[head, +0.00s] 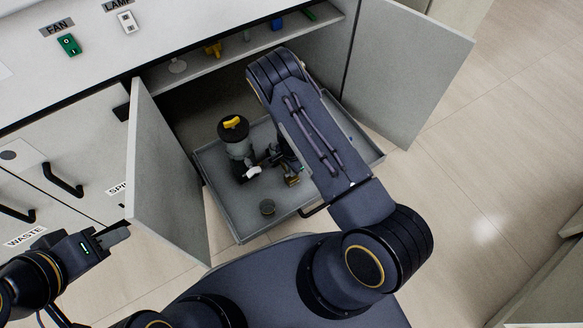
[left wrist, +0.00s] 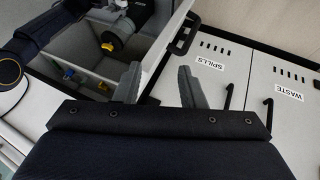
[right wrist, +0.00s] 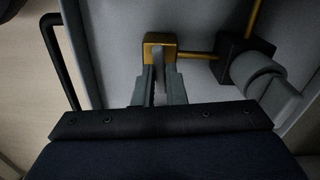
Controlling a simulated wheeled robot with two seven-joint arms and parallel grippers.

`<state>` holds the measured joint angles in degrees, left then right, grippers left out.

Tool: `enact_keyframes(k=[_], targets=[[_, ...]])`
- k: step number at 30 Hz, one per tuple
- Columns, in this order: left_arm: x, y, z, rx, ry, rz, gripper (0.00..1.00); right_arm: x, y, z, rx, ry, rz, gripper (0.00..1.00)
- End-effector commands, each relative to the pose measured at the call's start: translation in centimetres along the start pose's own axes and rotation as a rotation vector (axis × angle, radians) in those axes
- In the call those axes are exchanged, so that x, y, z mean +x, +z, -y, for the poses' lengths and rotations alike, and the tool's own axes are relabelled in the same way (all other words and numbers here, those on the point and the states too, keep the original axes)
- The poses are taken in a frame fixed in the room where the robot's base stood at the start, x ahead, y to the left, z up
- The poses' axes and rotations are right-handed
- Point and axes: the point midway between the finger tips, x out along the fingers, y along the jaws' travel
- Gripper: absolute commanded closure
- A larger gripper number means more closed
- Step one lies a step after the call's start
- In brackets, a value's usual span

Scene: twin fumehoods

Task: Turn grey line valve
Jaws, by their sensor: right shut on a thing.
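In the right wrist view a brass valve body (right wrist: 158,42) sits on a thin brass line, with a narrow grey lever (right wrist: 160,78) in front of it. My right gripper (right wrist: 160,92) is shut on this lever, which its fingers partly cover. In the head view my right gripper (head: 287,163) is low in the pulled-out grey tray, partly under my own arm, and the brass body (head: 292,181) shows beside it. My left gripper (head: 112,238) is out by the left cabinet door; in the left wrist view (left wrist: 160,88) its fingers are apart and empty.
The grey tray (head: 226,215) stands between two open doors (head: 165,170) (head: 405,75). Coloured fittings, one yellow (head: 212,49), line the ledge above.

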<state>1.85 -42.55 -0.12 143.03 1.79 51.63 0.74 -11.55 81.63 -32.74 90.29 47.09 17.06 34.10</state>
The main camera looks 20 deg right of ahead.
Motion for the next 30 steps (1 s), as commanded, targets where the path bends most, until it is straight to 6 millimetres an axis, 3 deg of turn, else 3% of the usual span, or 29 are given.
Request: enact_keyframes(k=[9,26,27,30], targets=[[0.00,0.00,0.00,0.000,0.000,0.000,0.64,-0.05,-0.03,0.07,0.123,-0.002,-0.001,1.00],[0.00,0.00,0.00,0.000,0.000,0.000,0.64,-0.05,-0.04,0.06,0.149,-0.002,-0.001,1.00],[0.00,0.00,0.00,0.000,0.000,0.000,0.64,-0.05,-0.04,0.06,0.149,-0.002,-0.001,0.84],[0.00,0.00,0.00,0.000,0.000,0.000,0.64,-0.04,-0.04,0.05,0.148,-0.001,-0.001,0.71]])
